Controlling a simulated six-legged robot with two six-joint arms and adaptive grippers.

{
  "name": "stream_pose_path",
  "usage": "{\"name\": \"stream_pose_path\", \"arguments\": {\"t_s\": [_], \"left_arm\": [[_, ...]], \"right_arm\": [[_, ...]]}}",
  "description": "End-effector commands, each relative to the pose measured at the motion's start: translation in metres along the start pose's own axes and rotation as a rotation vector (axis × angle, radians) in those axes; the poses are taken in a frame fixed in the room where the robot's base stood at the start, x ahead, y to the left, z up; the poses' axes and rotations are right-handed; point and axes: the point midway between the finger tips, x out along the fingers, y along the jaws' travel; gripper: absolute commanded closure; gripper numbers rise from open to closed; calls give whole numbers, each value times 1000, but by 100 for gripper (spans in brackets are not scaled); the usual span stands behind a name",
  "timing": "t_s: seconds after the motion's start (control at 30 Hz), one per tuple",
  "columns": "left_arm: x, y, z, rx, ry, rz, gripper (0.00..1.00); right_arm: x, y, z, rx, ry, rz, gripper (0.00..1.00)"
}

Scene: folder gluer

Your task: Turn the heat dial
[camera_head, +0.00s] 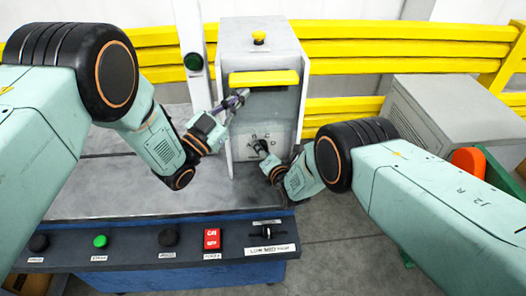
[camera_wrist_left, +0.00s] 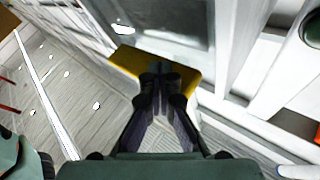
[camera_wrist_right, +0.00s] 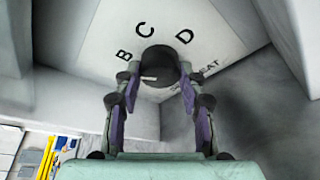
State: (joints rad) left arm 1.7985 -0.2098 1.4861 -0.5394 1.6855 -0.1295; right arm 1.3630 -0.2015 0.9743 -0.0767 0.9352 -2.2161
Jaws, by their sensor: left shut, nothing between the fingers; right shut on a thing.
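The heat dial (camera_wrist_right: 160,66) is a dark round knob on a light panel (camera_wrist_right: 205,35) lettered B, C and D, with a partly hidden word ending in "EAT". A pale mark on the knob lies on its left side, toward the B side. My right gripper (camera_wrist_right: 158,78) is shut on the dial, one finger on each side. In the head view, my right gripper (camera_head: 262,150) reaches the front of the grey machine (camera_head: 255,40), and its fingers partly hide the dial. My left gripper (camera_head: 242,95) is shut and empty by the yellow bar (camera_head: 264,78), and it also shows in the left wrist view (camera_wrist_left: 160,72).
A control strip (camera_head: 190,247) with several knobs, a green button (camera_head: 100,241) and a red switch (camera_head: 212,239) runs along the front. A post (camera_head: 190,40) stands left of the machine. A grey cabinet (camera_head: 450,110) and yellow rails (camera_head: 400,40) are behind.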

Motion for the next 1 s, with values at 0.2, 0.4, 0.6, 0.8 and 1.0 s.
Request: {"name": "stream_pose_path", "arguments": {"t_s": [0.2,0.4,0.6,0.8,1.0], "left_arm": [[1,-1,-1,1,3,-1,100],[1,-1,-1,1,3,-1,100],[0,-1,-1,1,3,-1,100],[0,-1,-1,1,3,-1,100],[0,-1,-1,1,3,-1,100]], "right_arm": [[0,-2,1,76,-1,27,91],[0,-3,0,218,4,81,91],[0,-4,0,394,9,147,91],[0,-5,-1,572,15,214,91],[0,-5,-1,720,19,270,91]]}}
